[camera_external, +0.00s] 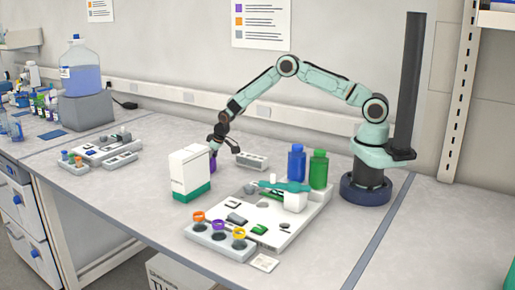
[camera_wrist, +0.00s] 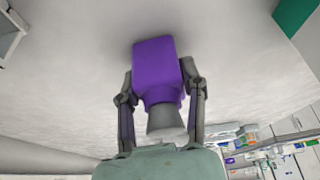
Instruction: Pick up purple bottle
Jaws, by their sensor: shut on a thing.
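The purple bottle (camera_wrist: 155,68) shows large in the middle of the wrist view, with a grey cap (camera_wrist: 165,122) towards me. My gripper (camera_wrist: 160,88) has one finger on each side of it and is shut on the bottle. In the external view, my gripper (camera_external: 222,143) points down behind the white and green box. A small part of the purple bottle (camera_external: 213,163) shows there beside the box; the rest is hidden. I cannot tell whether the bottle touches the bench.
The white and green box (camera_external: 190,174) stands close in front of the bottle. A grey rack (camera_external: 252,161) lies to its right. A white station (camera_external: 285,222) holds a blue bottle (camera_external: 297,162) and a green bottle (camera_external: 319,169). Bare bench (camera_external: 150,205) lies left of the box.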

